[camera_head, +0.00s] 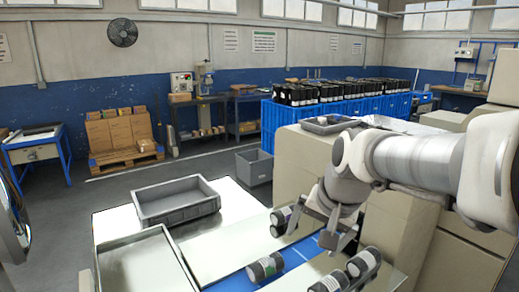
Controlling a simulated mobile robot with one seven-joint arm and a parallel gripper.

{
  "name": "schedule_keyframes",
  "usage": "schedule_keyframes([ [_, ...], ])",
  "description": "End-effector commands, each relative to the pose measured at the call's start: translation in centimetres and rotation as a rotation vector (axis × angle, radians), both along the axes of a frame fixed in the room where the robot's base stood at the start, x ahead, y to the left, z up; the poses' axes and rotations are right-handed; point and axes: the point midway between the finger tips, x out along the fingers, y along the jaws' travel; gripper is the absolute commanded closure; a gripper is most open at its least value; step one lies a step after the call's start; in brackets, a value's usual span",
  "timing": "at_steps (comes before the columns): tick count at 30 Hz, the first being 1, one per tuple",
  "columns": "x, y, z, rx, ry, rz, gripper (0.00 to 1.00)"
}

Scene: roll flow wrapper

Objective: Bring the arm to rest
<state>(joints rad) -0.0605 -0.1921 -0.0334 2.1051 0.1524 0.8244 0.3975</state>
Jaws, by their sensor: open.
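My arm reaches in from the right edge, and my gripper (312,228) points down over the metal work surface and its blue strip. Its fingers are spread apart, and I see nothing held between them. Black-and-white rolls lie close by: a pair (281,220) just left of the fingers, a single roll (264,267) on the blue strip (300,250), and a pair (364,262) to the lower right. One more roll (328,284) sits at the bottom edge, partly cut off. I cannot tell whether the left finger touches the nearby pair.
A grey tray (176,219) stands on the table left of my gripper. An empty metal tray (145,265) lies in front of it. A beige machine body (400,235) stands close behind and right of the arm. A grey bin (254,167) is on the floor.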

Motion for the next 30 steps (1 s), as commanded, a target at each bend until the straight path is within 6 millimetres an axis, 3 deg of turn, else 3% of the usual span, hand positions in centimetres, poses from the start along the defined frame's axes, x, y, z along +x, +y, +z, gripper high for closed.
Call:
schedule_keyframes([
  [6, -6.1, -1.3, 2.0, -0.103, -0.053, 0.136, 0.00],
  [15, -13.2, -2.9, 2.0, -0.254, -0.101, 0.306, 0.00],
  [21, -15.5, -3.4, 1.5, -0.311, -0.113, 0.365, 0.00],
  [30, -15.9, -3.5, 1.3, -0.323, -0.113, 0.378, 0.00],
])
